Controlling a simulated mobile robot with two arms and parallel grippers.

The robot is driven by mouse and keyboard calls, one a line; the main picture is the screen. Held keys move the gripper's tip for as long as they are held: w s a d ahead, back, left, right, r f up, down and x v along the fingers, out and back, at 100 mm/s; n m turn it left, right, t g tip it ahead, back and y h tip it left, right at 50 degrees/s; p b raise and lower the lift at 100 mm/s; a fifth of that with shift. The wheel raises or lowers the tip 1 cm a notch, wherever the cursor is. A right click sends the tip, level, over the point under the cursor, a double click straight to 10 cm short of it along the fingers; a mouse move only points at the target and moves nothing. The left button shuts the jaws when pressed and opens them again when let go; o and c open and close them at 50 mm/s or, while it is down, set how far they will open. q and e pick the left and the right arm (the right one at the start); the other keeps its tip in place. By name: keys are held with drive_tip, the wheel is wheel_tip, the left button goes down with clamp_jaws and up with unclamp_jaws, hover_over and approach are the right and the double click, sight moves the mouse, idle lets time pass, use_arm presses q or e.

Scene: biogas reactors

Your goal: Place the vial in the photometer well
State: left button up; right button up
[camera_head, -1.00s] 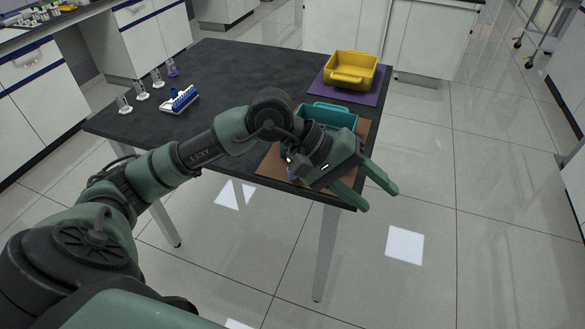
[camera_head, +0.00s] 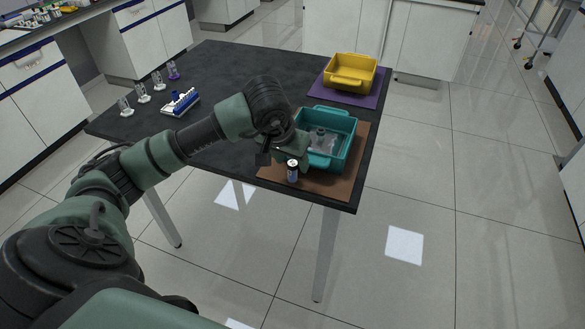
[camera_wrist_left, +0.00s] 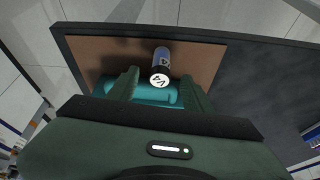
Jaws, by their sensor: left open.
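The vial (camera_head: 293,172) stands upright on the brown mat, in front of the teal bin. My left gripper (camera_wrist_left: 161,88) is open, with a finger on each side of the vial's line and nothing held. In the head view the left gripper (camera_head: 288,154) is right by the vial, its fingers largely hidden by the wrist. I cannot make out a photometer well for certain. My right gripper is not in view.
The teal bin (camera_head: 345,158) holds a clear, greyish item and stands on the brown mat (camera_head: 325,187) near the table's edge. A yellow bin (camera_head: 350,72) sits on a purple mat behind. A blue-and-white rack-like item (camera_head: 180,103) and several small clear stands are at the left.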

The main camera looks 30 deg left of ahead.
use_arm(q)
drive_tip(key=shift+f, duration=0.2)
clamp_jaws()
drive_tip(key=shift+r, duration=0.1)
